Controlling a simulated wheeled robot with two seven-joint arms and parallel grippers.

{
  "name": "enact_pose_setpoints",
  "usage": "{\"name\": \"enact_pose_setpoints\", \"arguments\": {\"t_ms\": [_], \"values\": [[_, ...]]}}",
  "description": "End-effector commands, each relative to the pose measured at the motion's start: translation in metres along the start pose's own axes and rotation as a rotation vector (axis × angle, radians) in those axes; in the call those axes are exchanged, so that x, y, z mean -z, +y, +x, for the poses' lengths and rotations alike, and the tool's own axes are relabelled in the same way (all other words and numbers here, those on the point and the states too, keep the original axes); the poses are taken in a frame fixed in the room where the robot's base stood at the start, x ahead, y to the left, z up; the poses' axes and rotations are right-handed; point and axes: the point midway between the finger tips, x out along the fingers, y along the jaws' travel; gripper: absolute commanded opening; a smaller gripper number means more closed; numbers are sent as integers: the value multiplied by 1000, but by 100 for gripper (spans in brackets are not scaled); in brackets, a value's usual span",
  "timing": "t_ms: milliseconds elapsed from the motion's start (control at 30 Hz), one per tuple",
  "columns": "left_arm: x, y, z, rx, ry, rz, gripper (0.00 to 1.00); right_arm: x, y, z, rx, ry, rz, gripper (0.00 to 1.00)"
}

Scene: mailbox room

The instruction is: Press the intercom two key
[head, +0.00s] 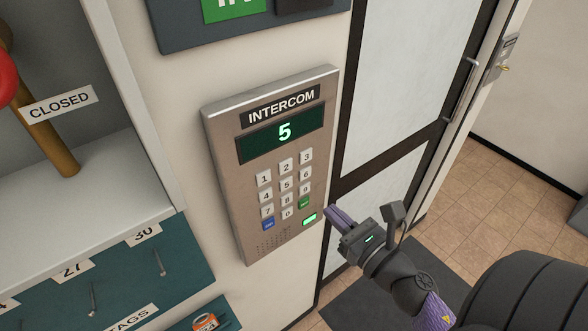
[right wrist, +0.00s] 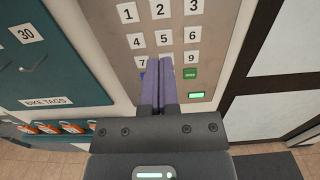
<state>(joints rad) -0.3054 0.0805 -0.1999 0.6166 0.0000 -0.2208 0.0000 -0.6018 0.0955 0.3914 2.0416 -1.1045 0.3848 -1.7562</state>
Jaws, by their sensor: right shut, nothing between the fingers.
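The intercom (head: 272,160) is a metal panel on the wall with a dark display (head: 281,134) reading a green 5. Its two key (head: 286,166) is a white key in the top row between 1 and 3; it also shows in the right wrist view (right wrist: 159,9). My right gripper (head: 332,211) is shut and empty, to the right of the panel's lower right edge in the head view. In the right wrist view its purple fingers (right wrist: 159,62) are together and overlap the keypad's lower middle, hiding the 8 and 0 keys. Contact cannot be told. My left gripper is not in view.
A green lit button (head: 309,219) is at the panel's lower right. A dark-framed door (head: 405,75) stands right of the intercom. On the left are an open compartment with a CLOSED label (head: 59,104) and a teal hook board (head: 130,275). Tiled floor lies at right.

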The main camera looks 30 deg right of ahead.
Motion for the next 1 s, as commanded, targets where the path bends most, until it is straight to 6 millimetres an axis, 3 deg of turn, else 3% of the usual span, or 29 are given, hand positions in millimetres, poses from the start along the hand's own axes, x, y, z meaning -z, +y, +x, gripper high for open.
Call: {"name": "enact_pose_setpoints", "arguments": {"t_ms": [133, 500, 700, 1000], "values": [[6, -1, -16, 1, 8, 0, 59, -6, 0, 33, -1, -3, -2, 0], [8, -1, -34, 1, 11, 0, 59, -3, 0, 106, 0, -1, 1, 0], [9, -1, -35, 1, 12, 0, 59, -1, 0, 122, 1, 0, 0, 0], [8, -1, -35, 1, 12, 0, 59, -1, 0, 123, 0, 0, 0, 0]]}}
